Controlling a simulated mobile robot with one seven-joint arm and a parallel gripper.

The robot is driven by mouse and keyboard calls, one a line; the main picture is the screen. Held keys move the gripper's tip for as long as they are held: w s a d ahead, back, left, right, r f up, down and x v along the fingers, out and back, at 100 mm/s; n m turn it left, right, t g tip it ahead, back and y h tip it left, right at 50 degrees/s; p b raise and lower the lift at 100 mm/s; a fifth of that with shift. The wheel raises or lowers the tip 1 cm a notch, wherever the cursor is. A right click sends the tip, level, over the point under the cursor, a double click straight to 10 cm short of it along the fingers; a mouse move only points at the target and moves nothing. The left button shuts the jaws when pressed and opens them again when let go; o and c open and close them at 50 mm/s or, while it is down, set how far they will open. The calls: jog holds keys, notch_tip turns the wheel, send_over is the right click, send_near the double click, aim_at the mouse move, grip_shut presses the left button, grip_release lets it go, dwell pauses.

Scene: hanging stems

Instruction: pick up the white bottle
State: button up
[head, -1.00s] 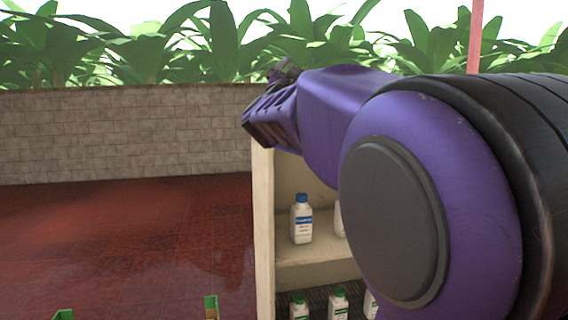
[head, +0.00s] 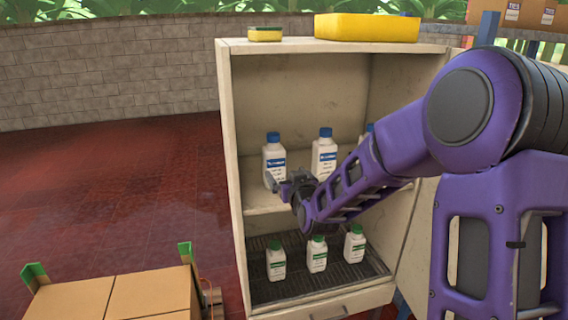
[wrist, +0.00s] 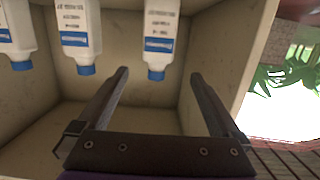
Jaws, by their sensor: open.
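Several white bottles stand in an open cabinet. On the upper shelf are blue-capped ones: a left bottle (head: 274,153), a middle bottle (head: 324,158), and a third mostly hidden behind my arm. Smaller green-capped white bottles (head: 317,256) stand on the lower level. My gripper (head: 280,184) is open and empty, in front of the left blue-capped bottle's lower part. In the wrist view the picture is upside down; a blue-capped bottle (wrist: 161,36) lies ahead, between the lines of the open fingers (wrist: 158,78), apart from them. Another bottle (wrist: 78,30) stands beside it.
The cabinet's side wall (head: 233,170) is close to the left of the left bottle. A yellow box (head: 366,28) and a sponge (head: 265,34) lie on top. Cardboard boxes (head: 150,294) stand at lower left. The red floor (head: 110,200) is clear.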

aim_at(275, 159)
jog(key=x, duration=1.1)
jog(key=shift+w+a+r, duration=0.1)
jog(key=shift+w, duration=0.05)
jog(key=shift+d+x, duration=0.2)
jog(key=shift+x, duration=2.5)
jog(key=shift+w+r, duration=0.1)
grip_shut()
jog(key=shift+r, duration=0.2)
